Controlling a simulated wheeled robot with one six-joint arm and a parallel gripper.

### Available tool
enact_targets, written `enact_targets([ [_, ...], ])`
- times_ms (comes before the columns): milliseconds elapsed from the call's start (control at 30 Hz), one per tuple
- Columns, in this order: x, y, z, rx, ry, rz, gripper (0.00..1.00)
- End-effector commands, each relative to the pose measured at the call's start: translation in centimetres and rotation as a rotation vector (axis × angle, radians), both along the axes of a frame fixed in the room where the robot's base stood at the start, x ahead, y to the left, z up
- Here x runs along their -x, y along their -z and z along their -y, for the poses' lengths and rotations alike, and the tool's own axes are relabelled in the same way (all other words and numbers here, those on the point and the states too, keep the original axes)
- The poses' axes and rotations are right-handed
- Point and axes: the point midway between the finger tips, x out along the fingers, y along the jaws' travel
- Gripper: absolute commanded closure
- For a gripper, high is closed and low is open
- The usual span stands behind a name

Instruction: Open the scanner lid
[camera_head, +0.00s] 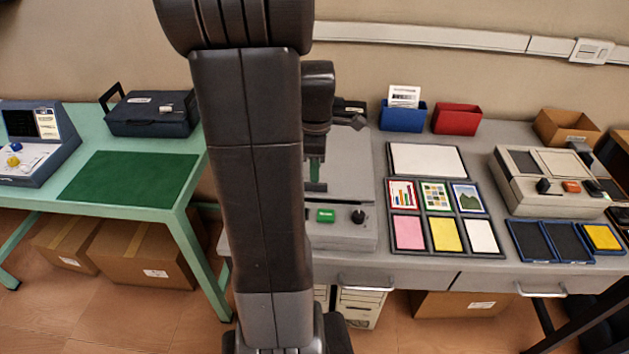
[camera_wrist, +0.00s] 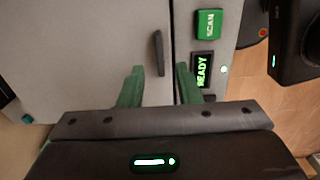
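The scanner (camera_head: 350,238) is a grey box on the grey desk, partly hidden behind my arm in the head view. Its light grey lid (camera_wrist: 85,50) looks shut, with a narrow seam beside the front panel. A dark bar handle (camera_wrist: 158,53) stands on the lid near that seam. The green SCAN button (camera_wrist: 209,25) and a display reading READY (camera_wrist: 203,70) are on the front panel. My gripper (camera_wrist: 159,72) is open, its green fingers on either side of the handle's near end in the wrist view. Contact cannot be told.
A board of cards (camera_head: 427,246) lies right of the scanner. Blue (camera_head: 403,118) and red (camera_head: 457,120) bins stand behind it. Another grey device (camera_head: 550,195) and dark pads (camera_head: 530,240) are farther right. A green table (camera_head: 100,213) stands to the left.

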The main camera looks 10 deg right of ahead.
Motion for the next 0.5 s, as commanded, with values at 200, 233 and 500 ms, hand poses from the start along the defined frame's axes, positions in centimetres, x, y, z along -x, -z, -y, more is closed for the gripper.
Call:
enact_targets([
  [200,0.0,3.6,0.0,-0.001,0.0,-0.003,0.69],
  [233,0.0,3.9,0.0,-0.001,0.0,-0.003,0.69],
  [500,0.0,4.9,0.0,0.0,0.001,0.0,0.69],
])
